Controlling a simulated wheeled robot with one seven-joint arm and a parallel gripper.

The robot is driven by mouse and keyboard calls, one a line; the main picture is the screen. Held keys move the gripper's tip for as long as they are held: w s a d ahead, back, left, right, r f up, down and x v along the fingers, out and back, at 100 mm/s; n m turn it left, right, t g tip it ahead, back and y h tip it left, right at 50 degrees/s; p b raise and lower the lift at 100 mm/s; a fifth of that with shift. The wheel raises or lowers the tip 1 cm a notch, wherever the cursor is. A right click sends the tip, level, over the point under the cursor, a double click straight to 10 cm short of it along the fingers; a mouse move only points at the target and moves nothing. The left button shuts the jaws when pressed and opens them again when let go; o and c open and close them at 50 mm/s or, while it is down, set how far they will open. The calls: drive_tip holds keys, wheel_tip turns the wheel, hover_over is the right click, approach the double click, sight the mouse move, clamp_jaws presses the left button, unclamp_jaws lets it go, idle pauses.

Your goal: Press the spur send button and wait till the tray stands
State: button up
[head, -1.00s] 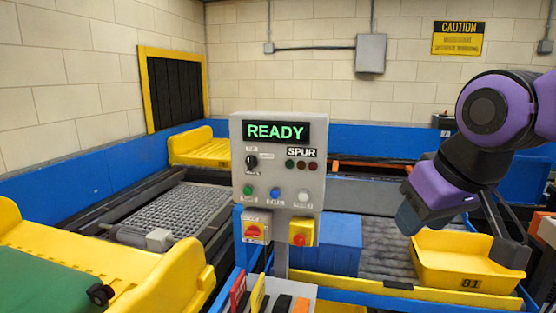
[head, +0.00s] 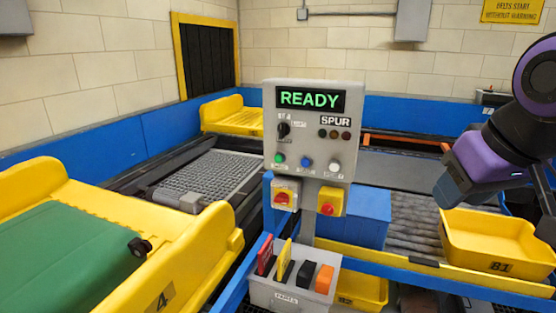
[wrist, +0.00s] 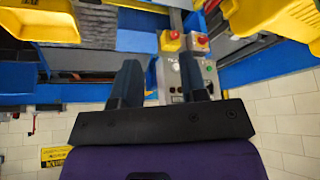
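The grey control panel (head: 262,125) shows READY in green and a SPUR label above three small dark lamps. Green (head: 279,159), blue (head: 306,163) and white (head: 335,167) buttons sit along its lower part; their small labels are too blurred to read. A yellow tray marked 81 (head: 497,266) stands on the roller line at the right. My gripper (wrist: 160,88) has its two dark fingers apart with nothing held. In the wrist view the panel shows inverted, behind and between the fingers, and I see no contact.
A grey holder (head: 285,293) with coloured cards stands in front. A blue box (head: 360,215) is behind the panel, right.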

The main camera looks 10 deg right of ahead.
clamp_jaws()
idle(1.5)
